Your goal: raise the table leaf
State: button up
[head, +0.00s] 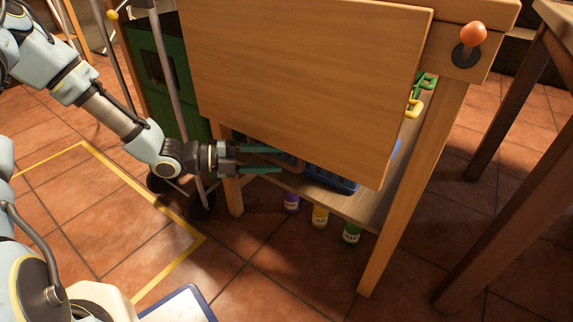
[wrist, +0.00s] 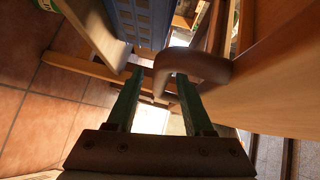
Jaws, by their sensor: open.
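The wooden table leaf (head: 300,70) hangs down at the side of the wooden table in the head view. It fills the right side of the wrist view (wrist: 275,85). My gripper (head: 281,160) is open, just below the leaf's lower edge in the head view. In the wrist view its two green fingers (wrist: 160,76) are apart. A brown curved handle (wrist: 205,66) at the leaf shows by the fingertips, its end reaching into the gap between them. I cannot tell whether they touch.
An orange knob (head: 473,34) sits on the table frame. The lower shelf (head: 355,209) holds a blue crate (head: 333,180). Several bottles, including a yellow one (head: 320,216), stand on the floor below. A green cart (head: 165,85) stands at left, a dark table (head: 500,220) at right.

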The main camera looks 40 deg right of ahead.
jog(key=shift+b+x, duration=0.5)
jog(key=shift+x, duration=1.5)
jog(key=shift+c, duration=0.3)
grip_shut()
